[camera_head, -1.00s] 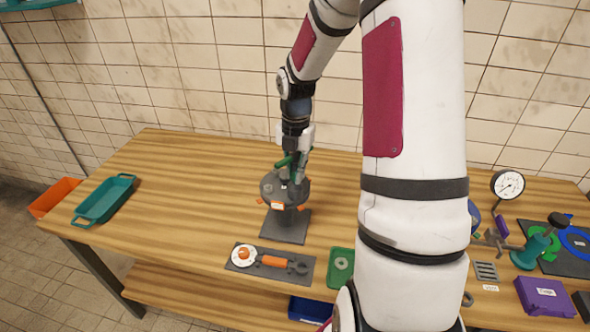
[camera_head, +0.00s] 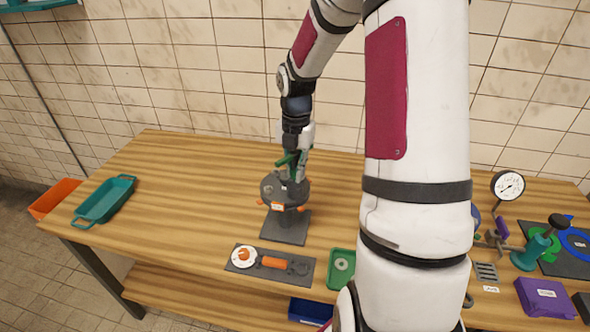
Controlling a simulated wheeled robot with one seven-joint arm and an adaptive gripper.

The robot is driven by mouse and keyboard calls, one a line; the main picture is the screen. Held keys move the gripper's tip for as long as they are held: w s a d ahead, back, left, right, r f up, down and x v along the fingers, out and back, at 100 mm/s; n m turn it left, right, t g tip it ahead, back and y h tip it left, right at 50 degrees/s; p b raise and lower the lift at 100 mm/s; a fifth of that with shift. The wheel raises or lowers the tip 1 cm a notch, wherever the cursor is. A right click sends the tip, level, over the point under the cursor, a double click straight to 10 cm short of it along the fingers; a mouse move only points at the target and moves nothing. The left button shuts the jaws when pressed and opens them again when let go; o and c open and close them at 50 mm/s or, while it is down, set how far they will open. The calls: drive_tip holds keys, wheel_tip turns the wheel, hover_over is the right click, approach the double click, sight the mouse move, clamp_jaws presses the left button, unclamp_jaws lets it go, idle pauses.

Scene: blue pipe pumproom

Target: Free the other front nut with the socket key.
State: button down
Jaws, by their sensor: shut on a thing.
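My gripper (camera_head: 297,160) is shut on the socket key (camera_head: 286,159), whose green handle shows between the fingers. It points down over the top of a dark grey round flange (camera_head: 285,190) on a square base plate. The key's lower end is at the far part of the flange top. I cannot tell whether it sits on a nut; the front nuts are too small to make out.
A dark mat (camera_head: 262,278) with an orange-handled tool and a white round dish lies in front. A green tray (camera_head: 341,268) holds a ring. A teal tray (camera_head: 105,200) is at the left. A gauge (camera_head: 508,186) and purple box (camera_head: 545,297) stand right.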

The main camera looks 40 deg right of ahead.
sight(294, 158)
drive_tip(key=shift+r, duration=1.6)
drive_tip(key=shift+w, duration=0.15)
